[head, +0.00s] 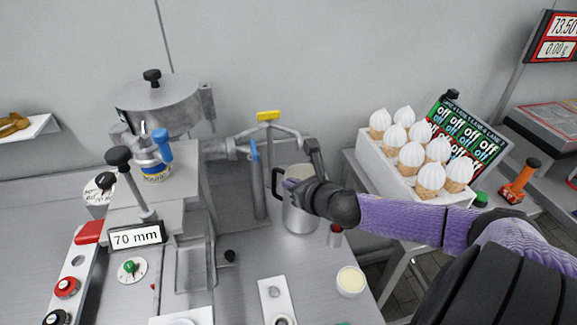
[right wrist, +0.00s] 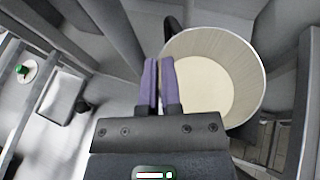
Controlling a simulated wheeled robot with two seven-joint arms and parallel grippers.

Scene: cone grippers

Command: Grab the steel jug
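The steel jug (head: 299,216) is a grey cylinder with a pale inside, standing upright on the steel worktop. Its handle (head: 274,182) is on its left side. My right gripper (head: 290,184) reaches in from the right over the jug's mouth. In the right wrist view the jug (right wrist: 232,82) is just right of the purple fingers (right wrist: 159,75). The fingers are close together at its rim, one seemingly inside and one outside, with the wall between them. The exact contact is hidden. The dark handle (right wrist: 171,26) shows beyond the fingertips. My left gripper is not in view.
A machine with a hopper (head: 160,105) and levers stands left. A pipe stand with a yellow top (head: 268,116) is just behind the jug. A small cream-filled cup (head: 351,281) is in front, right. A white holder (head: 373,160) with several ice-cream cones stands right.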

